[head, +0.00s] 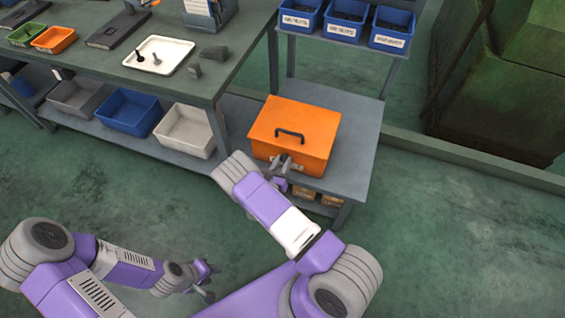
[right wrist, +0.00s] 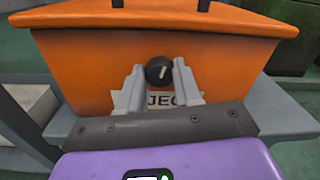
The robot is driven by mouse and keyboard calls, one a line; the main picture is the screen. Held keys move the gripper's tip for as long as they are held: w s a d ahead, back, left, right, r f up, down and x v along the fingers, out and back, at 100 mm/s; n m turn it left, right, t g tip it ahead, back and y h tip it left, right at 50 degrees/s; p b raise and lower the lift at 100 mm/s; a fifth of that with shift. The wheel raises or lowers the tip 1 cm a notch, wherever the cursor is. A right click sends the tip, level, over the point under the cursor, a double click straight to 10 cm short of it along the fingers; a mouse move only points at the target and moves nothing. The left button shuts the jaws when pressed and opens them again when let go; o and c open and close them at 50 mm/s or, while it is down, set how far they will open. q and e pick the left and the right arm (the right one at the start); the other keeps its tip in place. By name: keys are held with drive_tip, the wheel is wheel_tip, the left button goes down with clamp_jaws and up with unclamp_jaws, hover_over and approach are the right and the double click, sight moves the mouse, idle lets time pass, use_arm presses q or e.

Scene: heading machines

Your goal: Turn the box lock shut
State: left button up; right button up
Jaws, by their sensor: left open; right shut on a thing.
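The orange box (head: 294,132) with a dark handle (head: 289,134) on its lid sits closed on a grey side table. It fills the upper part of the right wrist view (right wrist: 80,72). Its lock, a round black knob (right wrist: 158,71) with a pale line mark slightly tilted from upright, is on the front face. My right gripper (right wrist: 158,76) is shut on the knob, one finger on each side; in the head view it (head: 284,163) meets the box front. My left gripper (head: 209,282) is open and empty, low over the floor, away from the box.
A grey workbench (head: 110,75) with a white tray (head: 158,54) stands to the left, with bins (head: 186,131) on its lower shelf. Blue labelled bins (head: 346,19) sit above and behind the box. A label on the box front is partly hidden by my fingers.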

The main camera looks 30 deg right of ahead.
drive_tip(key=m, duration=0.3)
drive_tip(key=shift+m, duration=0.3)
drive_tip(key=m+p, duration=0.1)
drive_tip(key=m, duration=0.2)
drive_tip(key=shift+m, duration=0.3)
drive_tip(key=m, duration=0.4)
drive_tip(key=shift+y+p, duration=0.3)
drive_tip(key=shift+p, duration=0.1)
drive_tip(key=shift+m+p, duration=0.3)
drive_tip(key=shift+m, duration=1.5)
drive_tip(key=o, duration=1)
drive_tip(key=shift+o, duration=0.2)
drive_tip(key=shift+s, duration=0.1)
